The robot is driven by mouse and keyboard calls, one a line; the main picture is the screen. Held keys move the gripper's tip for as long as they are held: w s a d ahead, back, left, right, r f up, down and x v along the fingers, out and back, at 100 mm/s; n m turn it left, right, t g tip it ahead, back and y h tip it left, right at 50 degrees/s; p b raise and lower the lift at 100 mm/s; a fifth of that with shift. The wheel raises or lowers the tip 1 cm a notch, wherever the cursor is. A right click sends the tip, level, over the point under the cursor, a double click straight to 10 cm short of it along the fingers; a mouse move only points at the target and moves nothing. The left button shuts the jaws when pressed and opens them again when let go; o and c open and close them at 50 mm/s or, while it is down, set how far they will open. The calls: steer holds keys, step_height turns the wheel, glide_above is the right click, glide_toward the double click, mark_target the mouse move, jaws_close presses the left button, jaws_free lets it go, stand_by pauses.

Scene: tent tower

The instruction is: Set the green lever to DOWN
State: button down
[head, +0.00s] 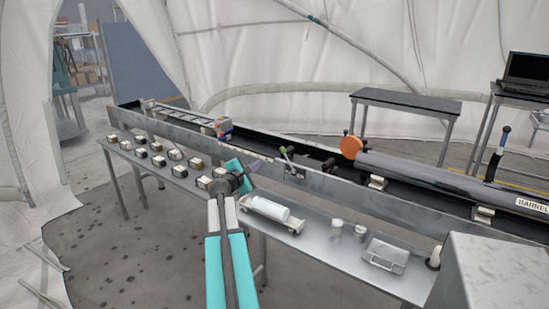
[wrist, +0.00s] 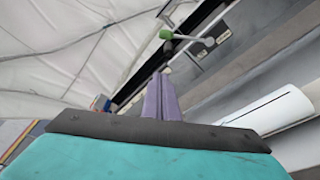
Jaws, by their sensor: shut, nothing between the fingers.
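The green lever's knob (head: 283,150) stands above the near wall of the long metal trough, just right of my gripper in the head view. In the wrist view the green knob (wrist: 166,34) is ahead, above the fingertips, with a grey metal arm running right from it. My gripper (head: 254,164) is shut and empty, left of the lever and over the trough's near edge. Its purple fingers (wrist: 160,98) are together and point toward the lever. A gap shows between fingertips and knob. I cannot tell the lever's exact setting.
A white cylinder (head: 268,208) lies in a cradle on the front bench, close below my gripper. Several small blocks (head: 158,160) stand to the left. Two jars (head: 337,228) and a clear box (head: 385,253) sit to the right. An orange disc (head: 352,147) caps a grey barrel (head: 440,177).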

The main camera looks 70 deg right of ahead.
steer(key=shift+d, duration=0.1)
stand_by(0.3)
steer(key=s+d+p, duration=0.2)
steer(key=s+d, duration=0.2)
steer(key=d, duration=0.6)
steer(key=shift+d+r+p, duration=0.3)
steer(key=shift+r+p, duration=0.05)
stand_by(0.3)
steer(key=shift+a, duration=0.1)
stand_by(0.4)
